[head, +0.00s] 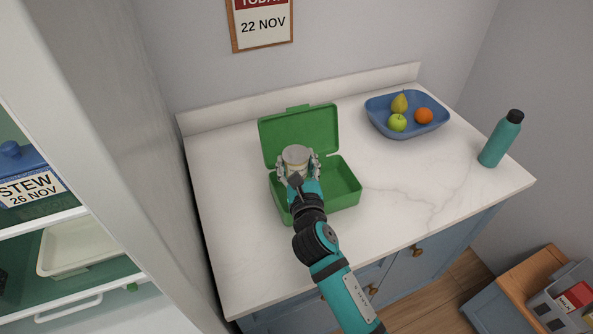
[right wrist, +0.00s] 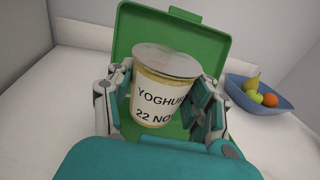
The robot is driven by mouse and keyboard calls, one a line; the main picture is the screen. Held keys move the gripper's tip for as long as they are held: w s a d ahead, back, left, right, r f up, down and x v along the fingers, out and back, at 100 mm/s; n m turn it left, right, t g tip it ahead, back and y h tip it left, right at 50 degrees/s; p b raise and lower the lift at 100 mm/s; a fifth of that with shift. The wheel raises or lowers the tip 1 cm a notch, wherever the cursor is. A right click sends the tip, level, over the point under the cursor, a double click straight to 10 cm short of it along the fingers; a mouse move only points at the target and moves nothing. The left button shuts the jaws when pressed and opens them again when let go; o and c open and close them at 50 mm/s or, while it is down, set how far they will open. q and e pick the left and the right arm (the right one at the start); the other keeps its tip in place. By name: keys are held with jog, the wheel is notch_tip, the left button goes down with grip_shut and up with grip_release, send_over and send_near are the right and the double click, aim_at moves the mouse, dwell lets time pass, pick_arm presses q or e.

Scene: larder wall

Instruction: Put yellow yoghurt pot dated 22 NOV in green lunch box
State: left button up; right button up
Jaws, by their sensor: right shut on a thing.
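The yoghurt pot (head: 296,156) has a grey lid and a pale yellow body. In the right wrist view the pot (right wrist: 160,88) reads "YOGHU..." and "22 NO...", the rest hidden by a finger. My right gripper (head: 298,168) is shut on the pot, which is a little tilted in the right wrist view. The green lunch box (head: 345,203) stands on the counter with its lid (head: 300,131) open at the back. The pot is over the left part of the box; I cannot tell whether it touches the floor. My left gripper is not in view.
A blue bowl (head: 408,129) with fruit and a teal bottle (head: 500,140) stand at the right of the white counter (head: 420,185). A wall calendar (head: 262,25) reads 22 NOV. The open fridge (head: 100,190) at left holds a stew container (head: 30,178).

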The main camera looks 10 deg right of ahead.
notch_tip(320, 180, down, 3)
jog(key=shift+r+b, duration=0.1)
jog(key=shift+b, duration=0.2)
jog(key=shift+f, duration=0.3)
jog(key=shift+f, duration=0.1)
jog(key=shift+f+b, duration=0.5)
jog(key=shift+f, duration=0.05)
jog(key=o, duration=1.2)
jog(key=shift+o, duration=0.2)
jog(key=shift+s, duration=0.1)
